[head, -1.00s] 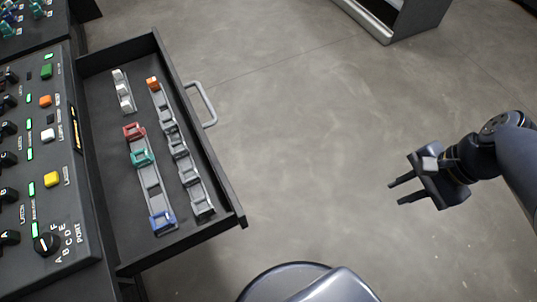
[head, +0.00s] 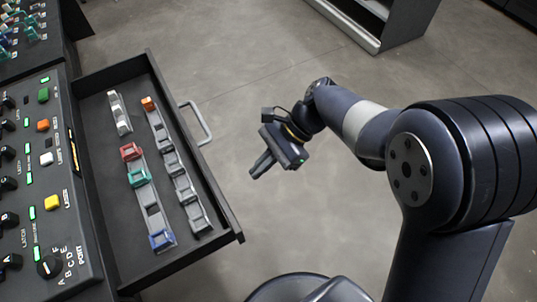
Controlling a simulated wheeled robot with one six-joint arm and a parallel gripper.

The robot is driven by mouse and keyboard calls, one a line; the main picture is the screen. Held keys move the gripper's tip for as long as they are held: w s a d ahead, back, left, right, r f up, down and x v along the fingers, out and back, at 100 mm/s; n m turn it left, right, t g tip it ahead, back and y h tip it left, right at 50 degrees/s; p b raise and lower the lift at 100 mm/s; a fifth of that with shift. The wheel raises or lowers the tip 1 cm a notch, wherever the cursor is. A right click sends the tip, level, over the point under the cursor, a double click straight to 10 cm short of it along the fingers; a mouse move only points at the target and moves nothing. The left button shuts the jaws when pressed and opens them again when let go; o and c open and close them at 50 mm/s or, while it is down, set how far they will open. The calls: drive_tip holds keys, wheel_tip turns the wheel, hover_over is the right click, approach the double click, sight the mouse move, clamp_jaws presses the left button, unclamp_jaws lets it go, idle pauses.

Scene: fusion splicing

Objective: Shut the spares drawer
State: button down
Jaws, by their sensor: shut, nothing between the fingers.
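The spares drawer (head: 102,219) is pulled far out from the dark cabinet at the left. A grey bar handle (head: 205,124) sits on its front panel (head: 190,154). My gripper (head: 260,170) is shut and empty, out over the floor to the right of the drawer front. It points left and down toward the drawer and is apart from the handle.
Inside the drawer lie rows of small clips, among them a red one (head: 131,152), a green one (head: 138,177), a blue one (head: 161,240) and an orange one (head: 148,103). A control panel (head: 35,170) stands at the left. A grey cabinet (head: 375,22) stands at the back. Floor between is clear.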

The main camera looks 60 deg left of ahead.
drive_tip(key=s+f, duration=0.2)
drive_tip(key=s, duration=0.5)
drive_tip(key=shift+a+f, duration=0.2)
drive_tip(key=shift+f, duration=0.15)
drive_tip(key=p, duration=0.2)
approach(135, 247)
drive_tip(key=s, duration=0.2)
drive_tip(key=s+f, duration=0.1)
drive_tip(key=s, duration=0.1)
drive_tip(key=s+f, duration=0.1)
drive_tip(key=s, duration=0.2)
drive_tip(key=shift+a+f, duration=0.1)
drive_tip(key=shift+a, duration=0.05)
drive_tip(key=shift+s, duration=0.15)
